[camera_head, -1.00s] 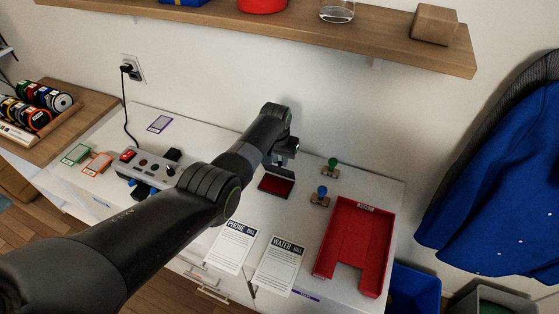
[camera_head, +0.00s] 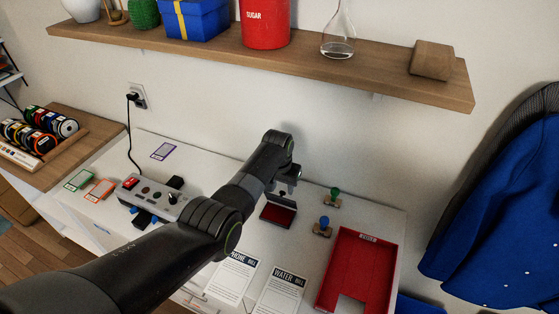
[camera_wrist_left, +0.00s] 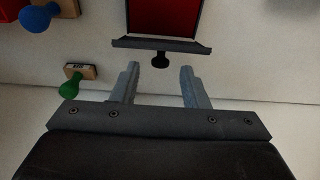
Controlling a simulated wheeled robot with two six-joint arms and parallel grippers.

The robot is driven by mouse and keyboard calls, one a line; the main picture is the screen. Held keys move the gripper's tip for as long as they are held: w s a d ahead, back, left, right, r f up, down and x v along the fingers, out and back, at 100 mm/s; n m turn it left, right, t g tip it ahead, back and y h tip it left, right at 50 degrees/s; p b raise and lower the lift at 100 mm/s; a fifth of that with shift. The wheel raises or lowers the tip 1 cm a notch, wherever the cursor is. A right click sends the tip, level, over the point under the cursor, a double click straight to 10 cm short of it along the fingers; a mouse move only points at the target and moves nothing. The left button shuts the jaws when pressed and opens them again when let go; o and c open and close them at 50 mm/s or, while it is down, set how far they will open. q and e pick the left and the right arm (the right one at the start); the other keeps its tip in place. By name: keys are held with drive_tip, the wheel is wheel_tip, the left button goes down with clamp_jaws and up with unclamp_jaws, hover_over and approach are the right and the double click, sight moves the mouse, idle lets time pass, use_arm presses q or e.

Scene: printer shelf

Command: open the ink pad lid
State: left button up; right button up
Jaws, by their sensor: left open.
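The ink pad (camera_head: 275,214) is a small dark case with a red pad, on the white table. Its dark lid (camera_head: 284,202) stands raised at the back edge, so the red surface shows. In the left wrist view, the red pad (camera_wrist_left: 164,16) is at the top and the lid (camera_wrist_left: 135,43) is seen nearly edge-on. The lid's black knob (camera_wrist_left: 160,62) points toward my gripper. My left gripper (camera_wrist_left: 160,82) is open and empty, with the knob just ahead, between the fingertips and apart from them. In the head view the left gripper (camera_head: 288,180) is above and behind the pad. My right gripper is not in view.
A green-handled stamp (camera_head: 335,193) and a blue-handled stamp (camera_head: 324,223) stand right of the pad. A red tray (camera_head: 357,266) is at the front right. Two paper sheets, PHONE (camera_head: 234,276) and WATER (camera_head: 281,291), lie in front. A wooden shelf (camera_head: 300,65) hangs above.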

use_arm(q)
wheel_tip(320, 180, up, 16)
drive_tip(key=s, duration=0.2)
drive_tip(key=shift+s+a+f+b, duration=0.15)
drive_tip(key=shift+s+a+b, duration=0.1)
drive_tip(key=shift+a+b, duration=0.15)
